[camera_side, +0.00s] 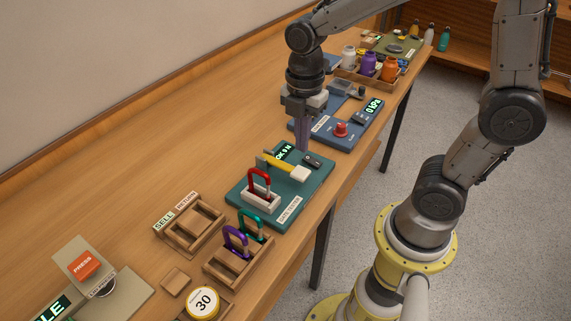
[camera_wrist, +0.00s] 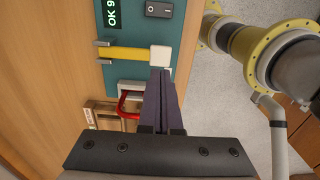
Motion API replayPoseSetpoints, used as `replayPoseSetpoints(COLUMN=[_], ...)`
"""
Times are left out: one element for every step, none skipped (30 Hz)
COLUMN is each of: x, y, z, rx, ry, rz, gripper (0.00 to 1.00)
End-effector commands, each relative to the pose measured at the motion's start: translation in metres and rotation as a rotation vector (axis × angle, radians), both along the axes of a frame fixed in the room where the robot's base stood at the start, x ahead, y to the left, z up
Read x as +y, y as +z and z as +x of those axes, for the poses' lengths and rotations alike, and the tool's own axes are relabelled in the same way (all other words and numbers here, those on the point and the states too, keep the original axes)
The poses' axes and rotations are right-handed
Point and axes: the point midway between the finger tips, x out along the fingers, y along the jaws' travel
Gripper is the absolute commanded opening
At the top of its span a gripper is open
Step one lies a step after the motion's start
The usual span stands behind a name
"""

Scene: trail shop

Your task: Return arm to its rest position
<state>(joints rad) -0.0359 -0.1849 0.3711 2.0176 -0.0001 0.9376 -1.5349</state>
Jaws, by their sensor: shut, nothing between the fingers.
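My arm reaches over the wooden table from its yellow base at the right. My gripper (camera_side: 302,146) points down above the far end of the teal gate tester board (camera_side: 240,197), and its fingers are together with nothing between them. In the wrist view my gripper (camera_wrist: 160,75) also shows shut and empty, near the white end of the yellow lever (camera_wrist: 125,54). A red carabiner (camera_side: 259,181) stands upright in the tester's white block (camera_side: 262,200). The tester's display, partly hidden in the side view, reads OK and a 9 in the wrist view (camera_wrist: 113,12).
A blue board with a red button (camera_side: 340,129) lies beyond my gripper. A wooden rack (camera_side: 228,273) holds a purple and a green carabiner. SELL/RETURN tray (camera_side: 190,228), orange PRESS button (camera_side: 83,263) and round 30 tag (camera_side: 203,302) are nearer. Bottles (camera_side: 388,68) stand at the far end.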

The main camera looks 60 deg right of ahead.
Motion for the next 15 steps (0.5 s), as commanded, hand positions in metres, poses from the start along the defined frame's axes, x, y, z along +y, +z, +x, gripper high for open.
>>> replayPoseSetpoints(x=[0.0, 0.0, 0.0, 0.0, 0.0, 0.0, 0.0, 0.0, 0.0, 0.0, 0.0, -0.0002, -0.0003, -0.0006, -0.0009], y=[0.0, -0.0001, -0.0001, -0.0001, -0.0001, -0.0002, -0.0002, -0.0002, -0.0002, -0.0002, -0.0003, 0.0, 0.0011, 0.0031, 0.0089], z=[0.0, 0.0, 0.0, 0.0, 0.0, 0.0, -0.0001, -0.0001, -0.0001, -0.0001, -0.0001, -0.0001, 0.0001, 0.0002, 0.001], rx=[0.0, 0.0, 0.0, 0.0, 0.0, 0.0, 0.0, 0.0, 0.0, 0.0, 0.0, -0.001, -0.005, -0.012, -0.032], ry=[0.0, 0.0, 0.0, 0.0, 0.0, 0.0, 0.0, 0.0, 0.0, 0.0, 0.0, -0.001, -0.001, -0.002, -0.003], rz=[0.0, 0.0, 0.0, 0.0, 0.0, 0.0, 0.0, 0.0, 0.0, 0.0, 0.0, 0.0, 0.0, 0.0, 0.001], gripper=[0.0, 0.0, 0.0, 0.0, 0.0, 0.0, 0.0, 0.0, 0.0, 0.0, 0.0, 0.0, 0.0, 0.0, 0.0])
